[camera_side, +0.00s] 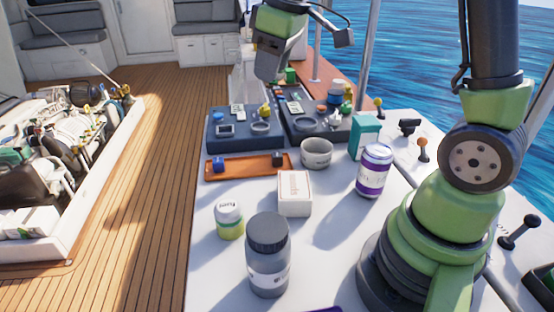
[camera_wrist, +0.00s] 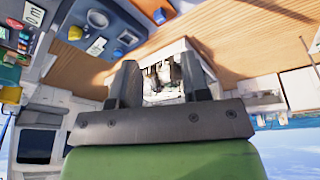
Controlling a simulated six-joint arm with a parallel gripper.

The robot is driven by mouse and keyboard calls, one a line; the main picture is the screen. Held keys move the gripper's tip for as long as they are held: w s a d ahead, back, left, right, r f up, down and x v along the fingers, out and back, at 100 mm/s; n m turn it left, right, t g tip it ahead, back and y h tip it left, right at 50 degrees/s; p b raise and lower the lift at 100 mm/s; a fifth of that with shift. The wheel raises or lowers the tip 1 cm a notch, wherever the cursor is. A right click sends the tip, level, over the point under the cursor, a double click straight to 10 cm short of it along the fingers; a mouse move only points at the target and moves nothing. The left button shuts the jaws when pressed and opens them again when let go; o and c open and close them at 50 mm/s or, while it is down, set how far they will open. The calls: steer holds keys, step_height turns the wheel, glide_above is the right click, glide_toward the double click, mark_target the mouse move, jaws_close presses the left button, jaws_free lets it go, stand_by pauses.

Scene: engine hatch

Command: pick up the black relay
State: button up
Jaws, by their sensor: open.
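The black relay (camera_side: 278,158) is a small dark block at the right end of an orange-brown tray (camera_side: 250,166) in the side view. A small blue block (camera_side: 218,165) sits near the tray's left end. My gripper (camera_side: 268,72) hangs in the air above and behind the tray, well apart from it. In the wrist view my gripper (camera_wrist: 160,80) shows two separated jaws with nothing between them. I cannot make out the black relay in the wrist view.
Two dark blue trays (camera_side: 245,143) with small parts stand behind the orange tray. A grey bowl (camera_side: 317,152), white box (camera_side: 294,193), purple-labelled jar (camera_side: 373,170), grey jar (camera_side: 268,255) and small jar (camera_side: 229,219) stand nearby. An open engine hatch (camera_side: 75,230) lies left.

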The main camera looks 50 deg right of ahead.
steer(key=w+d+f+n+g, duration=0.2)
steer(key=w+d+f+n, duration=0.3)
steer(key=f, duration=0.5)
steer(key=g, duration=0.1)
glide_above(275, 154)
steer(key=shift+n, duration=0.4)
step_height(275, 154, down, 11)
steer(key=shift+w+r, duration=0.15)
steer(key=shift+r, duration=0.05)
steer(key=shift+s+f, duration=0.15)
steer(key=shift+f, duration=1.4)
steer(key=shift+s+f, duration=0.1)
steer(key=shift+f, duration=1.45)
steer(key=c, duration=0.7)
